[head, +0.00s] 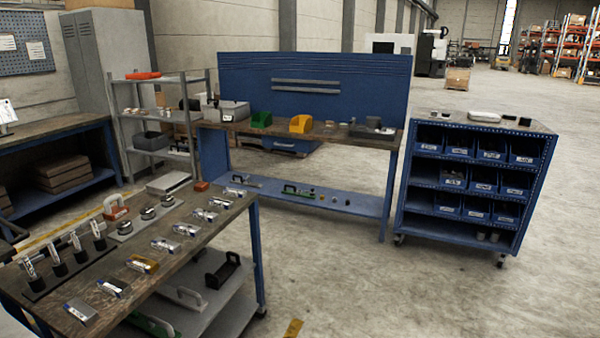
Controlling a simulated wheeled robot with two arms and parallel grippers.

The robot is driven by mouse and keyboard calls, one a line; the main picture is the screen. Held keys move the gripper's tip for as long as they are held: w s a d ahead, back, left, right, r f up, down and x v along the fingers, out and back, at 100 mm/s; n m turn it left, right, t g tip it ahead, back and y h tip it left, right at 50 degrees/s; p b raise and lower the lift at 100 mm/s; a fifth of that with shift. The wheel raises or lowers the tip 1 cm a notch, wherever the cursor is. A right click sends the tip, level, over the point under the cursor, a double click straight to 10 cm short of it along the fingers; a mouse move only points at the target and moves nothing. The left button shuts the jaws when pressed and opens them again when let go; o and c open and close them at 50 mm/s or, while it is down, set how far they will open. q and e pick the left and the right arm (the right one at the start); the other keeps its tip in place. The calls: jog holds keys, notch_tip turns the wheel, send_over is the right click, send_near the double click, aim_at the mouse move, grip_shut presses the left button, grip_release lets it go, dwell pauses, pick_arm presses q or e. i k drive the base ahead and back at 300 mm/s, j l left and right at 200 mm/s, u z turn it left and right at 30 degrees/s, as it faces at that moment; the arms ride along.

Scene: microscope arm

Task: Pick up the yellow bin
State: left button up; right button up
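The yellow bin (301,124) stands on the wooden top of the blue workbench (345,133) at the back middle, in front of its blue back panel. It looks upright, and its inside is too small to make out. A green bin (261,119) stands to its left, a little apart. Neither of my grippers shows in the head view, and nothing is holding the yellow bin.
A table with several small metal parts (165,243) fills the near left. A blue wheeled cart with bins (472,180) stands right of the workbench. Grey shelves (160,116) stand at its left. The floor (345,280) in front of the workbench is mostly clear.

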aim_at(302, 122)
jog(key=i+l+z, duration=0.3)
jog(key=i, duration=1)
jog(key=i+j+z, duration=0.3)
jog(key=i, duration=0.95)
jog(key=l, duration=0.1)
